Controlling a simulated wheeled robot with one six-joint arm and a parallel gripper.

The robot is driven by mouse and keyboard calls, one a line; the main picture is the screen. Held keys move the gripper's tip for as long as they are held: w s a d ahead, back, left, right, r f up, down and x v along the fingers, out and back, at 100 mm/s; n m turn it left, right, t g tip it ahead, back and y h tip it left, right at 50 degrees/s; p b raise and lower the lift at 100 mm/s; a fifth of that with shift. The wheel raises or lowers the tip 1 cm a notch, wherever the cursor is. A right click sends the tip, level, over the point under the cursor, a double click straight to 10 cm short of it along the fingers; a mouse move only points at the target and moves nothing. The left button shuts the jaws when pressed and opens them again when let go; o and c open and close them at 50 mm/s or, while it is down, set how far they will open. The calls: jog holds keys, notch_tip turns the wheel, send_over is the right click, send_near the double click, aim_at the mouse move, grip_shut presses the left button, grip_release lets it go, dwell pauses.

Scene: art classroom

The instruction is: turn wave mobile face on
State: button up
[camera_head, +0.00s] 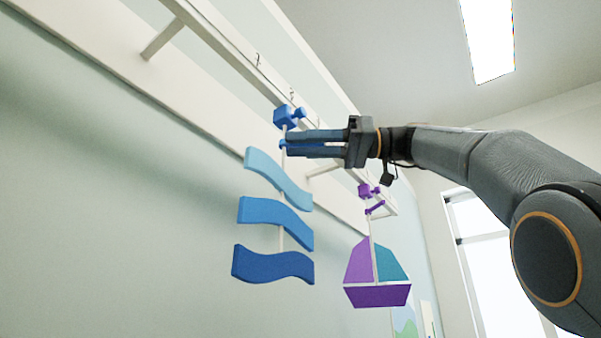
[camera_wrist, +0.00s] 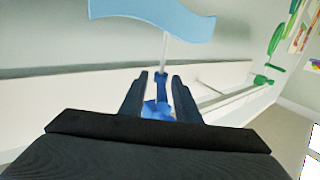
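The wave mobile hangs from the white rail by a blue block (camera_head: 288,116). Below the block, a thin pale rod carries a light blue wave (camera_head: 276,178), a mid-blue wave (camera_head: 275,221) and a darker blue wave (camera_head: 272,265). The waves appear seen at an angle. My gripper (camera_head: 287,144) reaches in from the right, just below the block. In the wrist view its dark fingers (camera_wrist: 160,80) stand apart on either side of the mobile's blue stem (camera_wrist: 160,92), with small gaps showing. The light blue wave also shows there (camera_wrist: 150,15); the lower waves do not.
The white rail (camera_head: 225,42) runs along the pale green wall with empty hooks. A purple and teal sailboat mobile (camera_head: 376,294) hangs beyond, right of the waves and below my arm. The wrist view shows a green hanging piece (camera_wrist: 263,80) at right. The room right of the sailboat is open.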

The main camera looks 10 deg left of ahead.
jog(key=d, duration=0.7)
jog(key=shift+w+d, duration=0.4)
jog(key=shift+w, duration=0.05)
dwell(0.3)
